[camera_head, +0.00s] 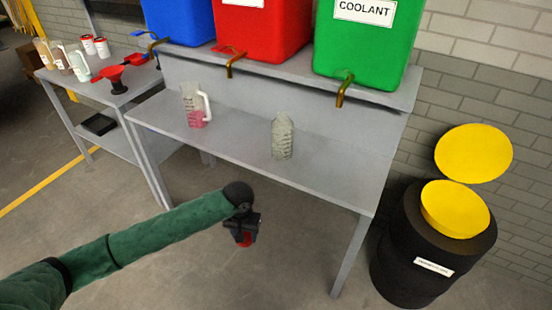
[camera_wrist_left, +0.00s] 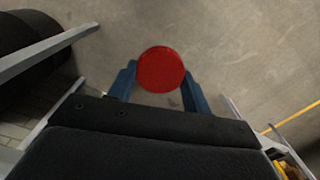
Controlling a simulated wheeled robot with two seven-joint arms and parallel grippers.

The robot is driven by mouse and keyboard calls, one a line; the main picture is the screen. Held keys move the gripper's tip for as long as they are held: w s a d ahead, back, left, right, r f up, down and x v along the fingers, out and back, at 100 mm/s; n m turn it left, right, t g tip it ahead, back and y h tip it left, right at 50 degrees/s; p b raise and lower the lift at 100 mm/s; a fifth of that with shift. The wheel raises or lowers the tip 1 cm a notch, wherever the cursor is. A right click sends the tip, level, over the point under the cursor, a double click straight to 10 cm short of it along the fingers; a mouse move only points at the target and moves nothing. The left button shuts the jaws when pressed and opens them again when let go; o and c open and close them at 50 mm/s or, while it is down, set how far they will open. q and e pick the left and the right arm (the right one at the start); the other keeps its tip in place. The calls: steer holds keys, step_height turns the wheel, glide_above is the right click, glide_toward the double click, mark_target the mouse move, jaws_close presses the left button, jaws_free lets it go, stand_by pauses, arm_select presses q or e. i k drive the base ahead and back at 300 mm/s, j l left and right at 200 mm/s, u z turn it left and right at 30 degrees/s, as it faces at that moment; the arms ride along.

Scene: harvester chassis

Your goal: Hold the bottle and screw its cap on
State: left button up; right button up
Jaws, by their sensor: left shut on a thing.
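My left gripper (camera_head: 244,232) hangs in front of the grey bench, below its top. It is shut on a round red cap (camera_wrist_left: 161,69), which sits between the two blue fingers in the left wrist view. The cap also shows as a small red patch under the gripper in the head view (camera_head: 245,240). A greyish, ribbed, translucent bottle (camera_head: 282,137) stands upright on the bench top, apart from the gripper. Its top shows no red cap. My right gripper is in neither view.
The grey bench (camera_head: 330,185) also holds a clear jug (camera_head: 194,105) with pink liquid. Blue, red and green (camera_head: 368,40) tanks with taps stand on the shelf above. A black drum (camera_head: 415,250) with yellow lid parts is at right. A side table holds containers and red funnels.

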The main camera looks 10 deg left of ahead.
mark_target(282, 126)
steer(key=j+z, duration=0.45)
steer(key=k+j+z, duration=0.1)
steer(key=j+z, duration=0.35)
steer(key=k+j, duration=0.1)
steer(key=j, duration=0.35)
steer(key=k+j+z, duration=0.1)
steer(key=j, duration=0.35)
steer(key=k+j, duration=0.1)
steer(key=j, duration=0.3)
steer(key=k+j+z, duration=0.1)
steer(key=j, duration=0.35)
steer(key=k+j, duration=0.15)
steer(key=j, duration=0.3)
steer(key=k+j+z, duration=0.1)
steer(key=j, duration=0.3)
